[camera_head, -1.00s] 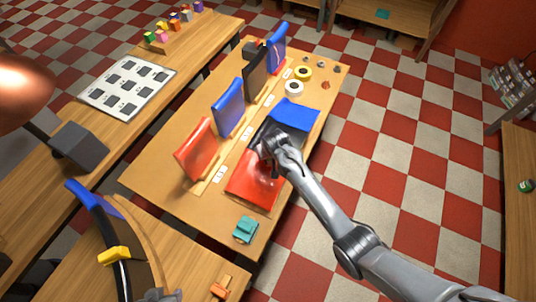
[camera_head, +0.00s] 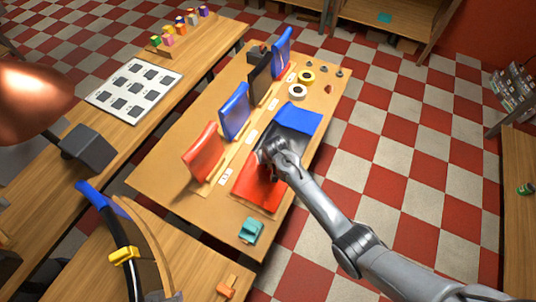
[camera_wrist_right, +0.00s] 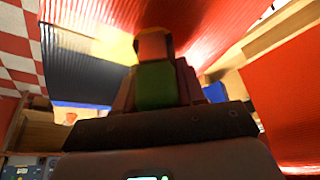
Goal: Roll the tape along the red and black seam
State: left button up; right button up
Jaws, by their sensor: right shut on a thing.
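A flat sheet lies along the right side of the middle table, with a blue part (camera_head: 303,120) at the far end, a black part (camera_head: 298,143) and a red part (camera_head: 262,193) nearest. My right gripper (camera_head: 270,152) is down over the join of red and black, which it partly hides. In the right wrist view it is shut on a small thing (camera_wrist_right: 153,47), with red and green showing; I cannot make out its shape. A white tape roll (camera_head: 298,92) and a yellow tape roll (camera_head: 306,76) lie beyond the blue part. My left gripper is not in view.
A rack with upright red (camera_head: 203,151), blue (camera_head: 234,111) and black (camera_head: 260,79) panels stands left of the sheet. A teal block (camera_head: 251,230) sits near the front. A curved piece with a yellow clamp (camera_head: 124,255) is at lower left.

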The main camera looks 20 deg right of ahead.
notch_tip(320, 180, up, 4)
jog(key=shift+w+d+f+p, duration=0.1)
jog(key=shift+d+f+p, duration=0.05)
jog(key=shift+p, duration=1.05)
notch_tip(320, 180, up, 2)
jog(key=shift+r+p, duration=0.1)
jog(key=shift+p, duration=1)
jog(key=shift+r+p, duration=0.6)
jog(key=shift+r, duration=0.45)
